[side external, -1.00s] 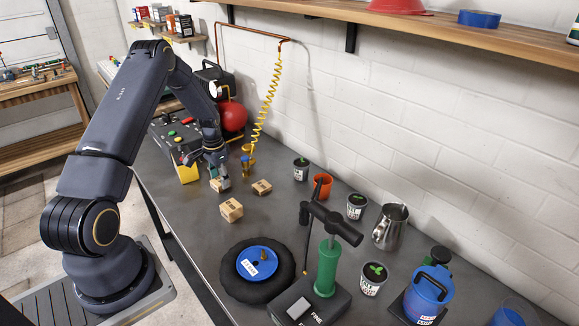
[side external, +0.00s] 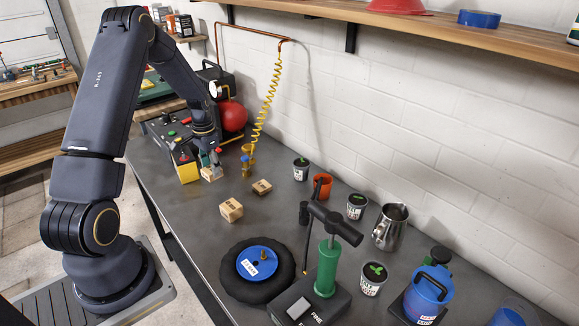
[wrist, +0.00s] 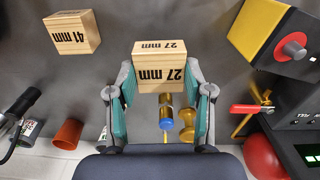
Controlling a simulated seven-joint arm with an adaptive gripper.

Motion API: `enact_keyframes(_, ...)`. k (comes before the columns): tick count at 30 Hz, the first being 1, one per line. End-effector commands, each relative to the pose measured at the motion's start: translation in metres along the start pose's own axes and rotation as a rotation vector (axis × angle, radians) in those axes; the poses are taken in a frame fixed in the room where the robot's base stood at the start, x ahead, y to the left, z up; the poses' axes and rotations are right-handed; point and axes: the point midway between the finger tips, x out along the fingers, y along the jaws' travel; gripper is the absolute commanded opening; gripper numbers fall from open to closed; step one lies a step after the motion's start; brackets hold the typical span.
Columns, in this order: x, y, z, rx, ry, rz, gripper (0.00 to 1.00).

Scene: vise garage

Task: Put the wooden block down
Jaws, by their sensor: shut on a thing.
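My gripper (side external: 208,166), with teal fingers, points down over the far left part of the dark workbench (side external: 270,215). It is shut on a light wooden block (side external: 211,175) marked 27 mm. In the wrist view the block (wrist: 165,77) sits between the fingertips (wrist: 160,88), its lettered faces toward the camera. The block is low over the bench; I cannot tell whether its underside touches. Two other wooden blocks lie on the bench, a larger one (side external: 231,210) and a smaller one (side external: 262,187). The wrist view shows one marked 41 mm (wrist: 72,35).
A control box with a yellow part (side external: 187,172) stands close left of the block. Bare bench lies in front; an orange cup (side external: 322,186) and a pump (side external: 327,262) stand to the right.

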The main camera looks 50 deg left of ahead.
Motion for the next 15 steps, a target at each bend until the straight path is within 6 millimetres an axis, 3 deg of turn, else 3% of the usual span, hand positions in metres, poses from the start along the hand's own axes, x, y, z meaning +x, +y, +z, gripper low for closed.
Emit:
enact_keyframes(1,-0.015,0.005,0.009,-0.001,0.003,-0.002,0.21)
enact_keyframes(3,-0.026,0.014,0.026,-0.002,0.000,0.000,0.21)
enact_keyframes(9,-0.045,0.036,0.066,-0.001,0.001,0.000,0.21)
enact_keyframes(15,-0.055,0.047,0.087,-0.015,0.001,0.000,0.21)
